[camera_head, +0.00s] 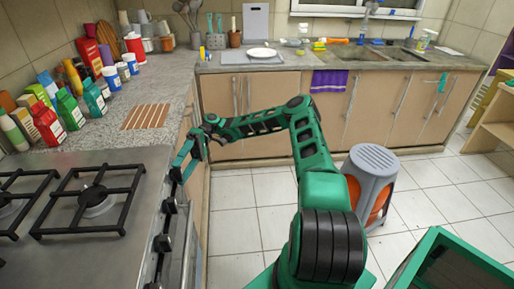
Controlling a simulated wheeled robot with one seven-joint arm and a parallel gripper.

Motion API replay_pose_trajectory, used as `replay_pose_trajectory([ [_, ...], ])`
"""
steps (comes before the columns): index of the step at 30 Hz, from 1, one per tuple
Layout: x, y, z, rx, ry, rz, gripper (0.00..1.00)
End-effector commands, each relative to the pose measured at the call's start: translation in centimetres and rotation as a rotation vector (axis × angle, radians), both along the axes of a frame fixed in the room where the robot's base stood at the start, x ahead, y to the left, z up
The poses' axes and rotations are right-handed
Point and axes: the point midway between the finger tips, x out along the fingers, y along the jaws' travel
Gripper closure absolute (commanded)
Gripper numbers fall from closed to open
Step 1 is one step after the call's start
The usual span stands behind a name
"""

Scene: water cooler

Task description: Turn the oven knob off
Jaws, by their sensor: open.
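The stove (140,200) is at the left, with a steel top and black burner grates. Its front edge carries black knobs, one at the middle of the edge (169,206) and a nearer one (162,243). My gripper (179,167) is at the far end of this front edge, pointing down and left, with its teal fingers beside the far part of the knob row. The fingers are open. A knob there is mostly hidden by the fingers, and I cannot tell whether they touch it. The angles of the knobs are too small to read.
A counter with cartons (94,98), cups and a striped trivet (147,117) lies beyond the stove. Cabinets (255,100) and a sink (397,53) run along the back. A grey stool (374,161) stands on the open tiled floor at the right.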

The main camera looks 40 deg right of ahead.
Motion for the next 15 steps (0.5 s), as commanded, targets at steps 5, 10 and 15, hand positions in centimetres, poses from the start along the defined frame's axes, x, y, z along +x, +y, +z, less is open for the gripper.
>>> replay_pose_trajectory([
  [5,0.47,-0.01,0.47,-0.041,-0.071,-0.012,0.38],
  [10,0.44,0.06,0.67,-0.077,-0.125,-0.011,0.38],
  [15,0.43,0.11,0.88,-0.113,-0.178,-0.011,0.38],
])
